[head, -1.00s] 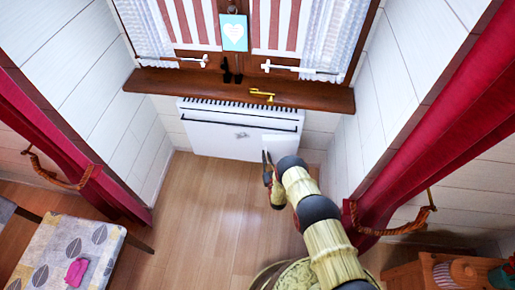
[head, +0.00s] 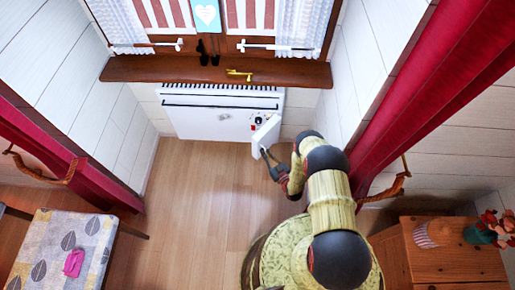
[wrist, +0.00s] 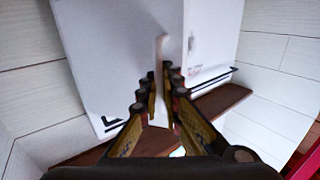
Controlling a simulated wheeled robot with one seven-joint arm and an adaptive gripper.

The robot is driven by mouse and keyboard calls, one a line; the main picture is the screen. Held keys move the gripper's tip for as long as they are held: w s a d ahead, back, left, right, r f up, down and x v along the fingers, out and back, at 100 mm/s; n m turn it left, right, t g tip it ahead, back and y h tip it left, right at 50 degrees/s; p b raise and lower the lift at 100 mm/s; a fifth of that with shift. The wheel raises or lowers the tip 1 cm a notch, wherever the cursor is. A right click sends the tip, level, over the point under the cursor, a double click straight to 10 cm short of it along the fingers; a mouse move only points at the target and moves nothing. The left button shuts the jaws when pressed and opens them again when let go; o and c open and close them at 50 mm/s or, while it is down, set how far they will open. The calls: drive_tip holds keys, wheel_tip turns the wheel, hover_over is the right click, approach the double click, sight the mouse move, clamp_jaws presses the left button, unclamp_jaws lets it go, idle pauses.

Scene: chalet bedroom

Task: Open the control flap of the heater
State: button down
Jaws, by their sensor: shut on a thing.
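The white heater (head: 205,121) stands against the wall below the window sill. Its control flap (head: 268,132) at the right end stands out from the front at an angle. Dark control knobs (head: 257,121) show in the opening beside it. My gripper (head: 264,152) is shut on the flap's free edge. In the wrist view the flap (wrist: 160,52) is a thin white panel seen nearly edge-on, between my fingers (wrist: 161,92). The heater front (wrist: 100,55) fills the space behind it. My fingers cover the lower part of the flap there.
The brown sill (head: 200,70) juts out above the heater and bears a yellow key-shaped object (head: 239,74). A red curtain (head: 400,105) hangs to the right. A wooden cabinet (head: 440,265) and a patterned seat (head: 60,250) stand nearer. The wooden floor (head: 190,190) is clear.

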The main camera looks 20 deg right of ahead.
drive_tip(key=shift+s+d, duration=1.2)
drive_tip(key=shift+d, duration=0.15)
drive_tip(key=shift+f, duration=0.1)
drive_tip(key=c, duration=2.3)
unclamp_jaws()
drive_tip(key=shift+r, duration=0.2)
